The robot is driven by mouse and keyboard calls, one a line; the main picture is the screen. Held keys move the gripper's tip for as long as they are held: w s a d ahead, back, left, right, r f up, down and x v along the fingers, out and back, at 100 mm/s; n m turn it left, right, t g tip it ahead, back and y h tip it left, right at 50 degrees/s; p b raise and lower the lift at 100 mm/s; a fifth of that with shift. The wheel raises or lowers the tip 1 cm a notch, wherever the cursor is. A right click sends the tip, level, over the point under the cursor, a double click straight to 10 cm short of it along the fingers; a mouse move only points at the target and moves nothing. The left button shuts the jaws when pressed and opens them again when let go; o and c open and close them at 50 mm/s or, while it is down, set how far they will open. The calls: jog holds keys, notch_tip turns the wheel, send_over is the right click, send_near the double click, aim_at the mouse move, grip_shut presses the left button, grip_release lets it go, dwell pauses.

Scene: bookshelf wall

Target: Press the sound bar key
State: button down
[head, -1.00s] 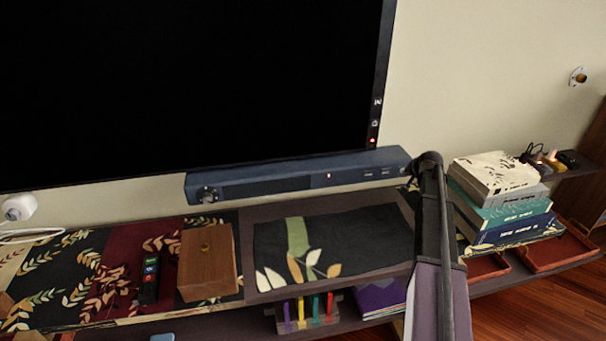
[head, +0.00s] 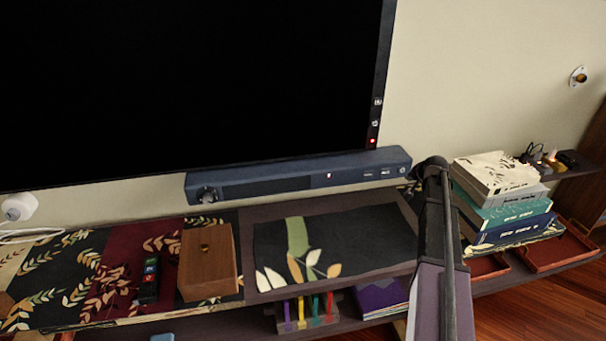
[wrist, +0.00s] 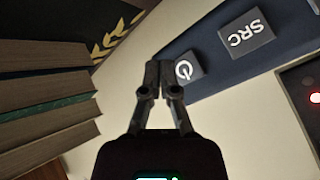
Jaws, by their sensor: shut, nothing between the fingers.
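The dark blue sound bar (head: 270,179) is mounted under the large black screen (head: 190,80). Its right end carries small marked keys. In the wrist view, the sound bar (wrist: 213,62) shows a key with a power symbol (wrist: 186,70) and a larger key marked SRC (wrist: 246,35). My gripper (wrist: 159,72) is shut and empty. Its fingertips are just left of the power key; I cannot tell whether they touch it. In the head view my arm reaches the bar's right end, and the fingers are not clearly visible there.
A stack of books (head: 505,200) stands right of my arm and fills the left of the wrist view. A wooden box (head: 206,262) and a remote (head: 150,279) lie on the left of the shelf. The dark mat (head: 355,245) below the bar is clear.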

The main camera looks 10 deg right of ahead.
jog(key=shift+s+d, duration=0.15)
jog(key=shift+s, duration=1.75)
